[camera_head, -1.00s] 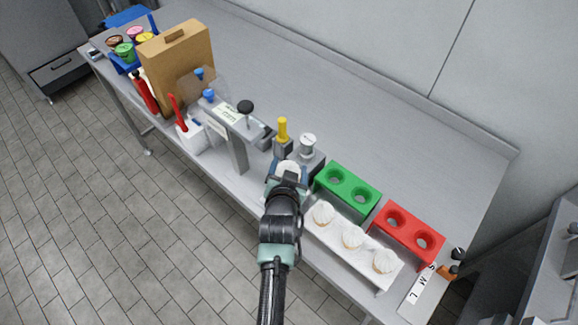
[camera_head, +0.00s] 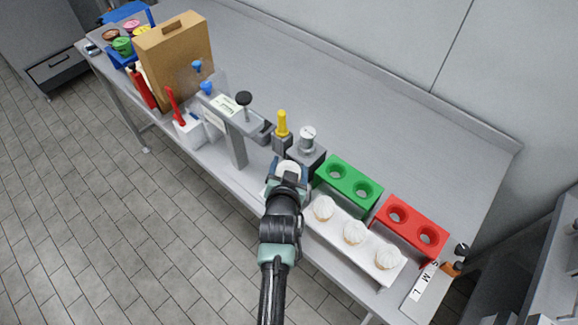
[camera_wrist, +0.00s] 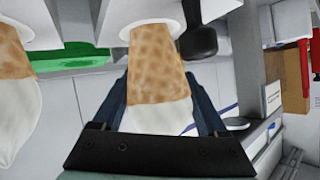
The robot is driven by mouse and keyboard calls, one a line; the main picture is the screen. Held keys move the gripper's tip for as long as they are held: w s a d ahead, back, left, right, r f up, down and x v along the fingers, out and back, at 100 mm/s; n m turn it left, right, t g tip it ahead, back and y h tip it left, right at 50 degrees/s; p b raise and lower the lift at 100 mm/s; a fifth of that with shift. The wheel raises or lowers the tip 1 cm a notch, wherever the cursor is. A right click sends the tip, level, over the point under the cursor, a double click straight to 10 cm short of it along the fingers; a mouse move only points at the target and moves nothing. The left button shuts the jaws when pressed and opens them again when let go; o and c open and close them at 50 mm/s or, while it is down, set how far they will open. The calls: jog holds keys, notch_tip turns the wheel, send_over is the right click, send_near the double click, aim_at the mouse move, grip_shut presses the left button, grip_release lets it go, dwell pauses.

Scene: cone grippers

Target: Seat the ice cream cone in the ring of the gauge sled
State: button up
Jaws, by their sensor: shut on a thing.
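My gripper (camera_head: 286,175) is shut on an ice cream cone (camera_head: 289,165) just off the left end of a white rack (camera_head: 322,238). In the wrist view the held cone (camera_wrist: 157,75) sits between the fingers, white cream toward the palm and waffle part pointing up the picture. Its waffle end meets a white plate there; whether it is still inside a hole I cannot tell. Behind the gripper stand a grey block with a silver knob (camera_head: 307,134) and a grey block with a yellow handle (camera_head: 282,125). I cannot make out which object is the gauge sled or its ring.
Several white-topped cones stand in the rack, one (camera_head: 353,232) in its middle. A green holder (camera_head: 350,181) and a red holder (camera_head: 413,225) stand behind it. A grey stand with a black knob (camera_head: 243,99) rises at left. The bench's back right is clear.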

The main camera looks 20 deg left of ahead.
jog(key=o, duration=0.9)
jog(key=shift+s, duration=0.1)
jog(key=b+v, duration=0.1)
jog(key=v, duration=1.1)
jog(key=shift+s, duration=0.35)
jog(key=shift+d+r, duration=0.1)
jog(key=shift+r, duration=0.05)
jog(key=w+d+r+t, duration=0.2)
jog(key=w+r+t, duration=0.1)
jog(key=r, duration=0.8)
jog(key=w+d+r+t, duration=0.2)
jog(key=r, duration=0.9)
jog(key=w+d+r+t, duration=0.2)
jog(key=w+r+t, duration=0.1)
jog(key=r, duration=0.8)
jog(key=s+d+r+t+h, duration=0.1)
jog(key=s+r, duration=0.3)
jog(key=r, duration=0.4)
jog(key=s+d+r+t+h, duration=0.1)
jog(key=s+d+r+t, duration=0.3)
jog(key=r, duration=0.4)
jog(key=s+d+r+t+h, duration=0.1)
jog(key=s+d+r+t, duration=0.1)
jog(key=r, duration=0.7)
jog(key=shift+s+d+h, duration=0.3)
jog(key=shift+s, duration=0.6)
